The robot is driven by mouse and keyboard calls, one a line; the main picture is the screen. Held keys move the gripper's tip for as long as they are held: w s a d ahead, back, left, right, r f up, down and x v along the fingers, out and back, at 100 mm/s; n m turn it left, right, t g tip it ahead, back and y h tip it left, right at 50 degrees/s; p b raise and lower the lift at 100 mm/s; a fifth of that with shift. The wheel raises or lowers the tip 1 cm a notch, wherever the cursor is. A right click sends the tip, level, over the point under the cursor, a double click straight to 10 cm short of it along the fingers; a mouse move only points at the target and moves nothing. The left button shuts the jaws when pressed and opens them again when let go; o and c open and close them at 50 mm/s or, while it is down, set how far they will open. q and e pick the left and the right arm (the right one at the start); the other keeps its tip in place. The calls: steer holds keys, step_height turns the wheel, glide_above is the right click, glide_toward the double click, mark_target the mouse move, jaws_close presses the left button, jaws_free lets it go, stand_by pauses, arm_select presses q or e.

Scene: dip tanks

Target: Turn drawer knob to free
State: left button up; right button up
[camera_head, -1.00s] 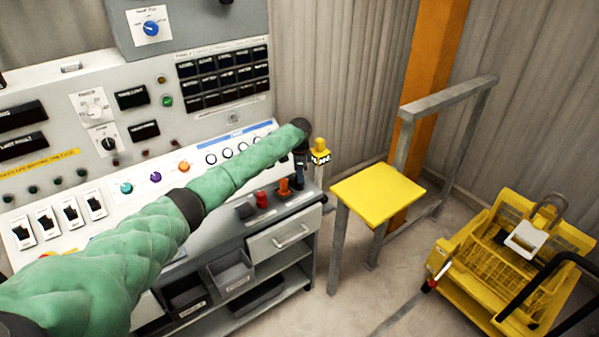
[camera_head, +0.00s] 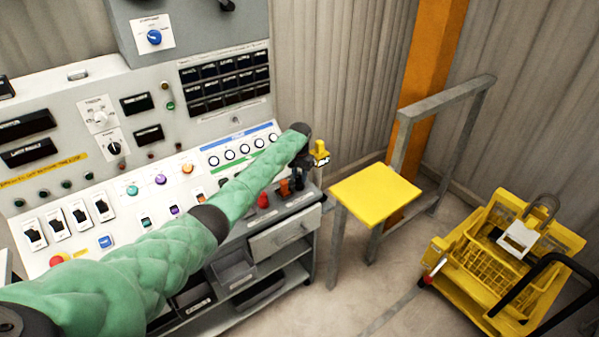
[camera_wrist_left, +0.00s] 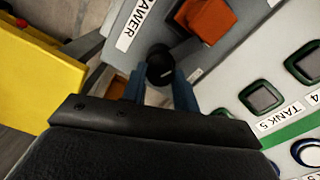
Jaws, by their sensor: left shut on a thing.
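The black drawer knob (camera_wrist_left: 160,66) sits between the two blue fingers of my left gripper (camera_wrist_left: 158,88) in the left wrist view. The gripper is shut on it. A label ending in "AWER" (camera_wrist_left: 135,24) is beside the knob. In the head view my left gripper (camera_head: 299,172) reaches down at the right end of the console shelf, below the dark wrist of my green-sleeved arm. The knob is hard to make out there. My right gripper is not in view.
Red (camera_head: 263,200) and orange (camera_head: 284,187) knobs stand close to the left gripper. The console (camera_head: 150,195) carries many switches and buttons. A yellow-topped stand (camera_head: 375,194) and a yellow basket cart (camera_head: 500,255) are to the right, with bare floor between them.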

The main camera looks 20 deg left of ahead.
mark_target(300, 177)
arm_select(q)
steer(key=shift+w+r+n+p, duration=0.1)
steer(key=shift+n+p, duration=0.9)
steer(key=shift+n, duration=1.3)
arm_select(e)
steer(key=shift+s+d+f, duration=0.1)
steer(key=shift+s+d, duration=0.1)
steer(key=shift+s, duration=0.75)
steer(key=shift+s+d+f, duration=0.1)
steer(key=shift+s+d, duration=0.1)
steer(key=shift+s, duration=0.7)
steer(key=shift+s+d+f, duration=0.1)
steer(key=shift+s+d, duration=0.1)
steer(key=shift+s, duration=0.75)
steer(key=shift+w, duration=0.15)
arm_select(q)
steer(key=o, duration=1)
steer(key=shift+c, duration=0.2)
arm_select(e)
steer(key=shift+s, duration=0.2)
